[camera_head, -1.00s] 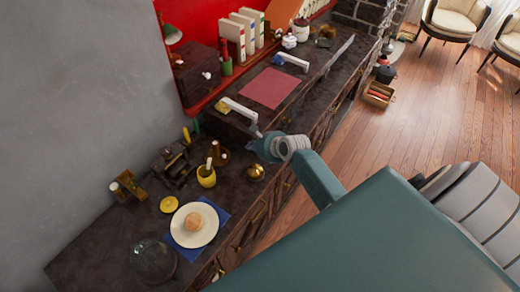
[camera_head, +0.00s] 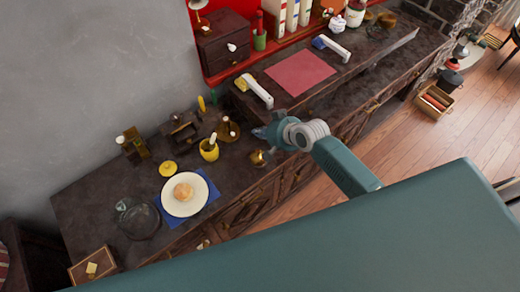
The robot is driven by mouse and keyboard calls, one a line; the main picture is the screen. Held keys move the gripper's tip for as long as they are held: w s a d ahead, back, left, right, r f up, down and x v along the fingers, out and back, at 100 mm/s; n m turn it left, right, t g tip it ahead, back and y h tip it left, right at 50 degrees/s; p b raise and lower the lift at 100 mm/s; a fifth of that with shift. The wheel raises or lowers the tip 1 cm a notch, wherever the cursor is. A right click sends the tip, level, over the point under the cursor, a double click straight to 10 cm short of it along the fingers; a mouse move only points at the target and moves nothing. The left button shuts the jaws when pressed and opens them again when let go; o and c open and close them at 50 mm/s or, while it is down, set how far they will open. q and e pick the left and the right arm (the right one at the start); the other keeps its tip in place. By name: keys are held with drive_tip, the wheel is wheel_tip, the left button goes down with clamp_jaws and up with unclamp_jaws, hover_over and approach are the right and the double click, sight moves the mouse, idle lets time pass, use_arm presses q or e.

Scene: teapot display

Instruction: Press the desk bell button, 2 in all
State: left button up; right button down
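A small brass dome that looks like the desk bell (camera_head: 257,158) sits on the dark counter (camera_head: 105,190), near its front edge. My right gripper (camera_head: 259,133) hangs over the counter just behind the bell, and the wrist lies to its right. It is small and partly hidden by its own wrist, so I cannot tell whether the fingers are open or shut, or whether it touches anything. My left gripper is not in view.
A yellow cup (camera_head: 209,151) and a brass candle holder (camera_head: 229,131) stand left of the gripper. A plate (camera_head: 173,204) with a bun and a glass dome (camera_head: 138,222) are farther left. A red mat (camera_head: 300,72) lies behind on the counter.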

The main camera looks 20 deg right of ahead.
drive_tip(key=shift+f, duration=0.15)
drive_tip(key=b, duration=0.7)
hover_over(258, 152)
drive_tip(key=f, duration=0.6)
drive_tip(key=shift+s+d+f, duration=0.1)
drive_tip(key=shift+d+f, duration=0.15)
drive_tip(key=shift+d, duration=0.15)
drive_tip(key=shift+f+b, duration=0.75)
drive_tip(key=shift+f, duration=0.3)
drive_tip(key=shift+f, duration=0.1)
drive_tip(key=shift+f, duration=0.3)
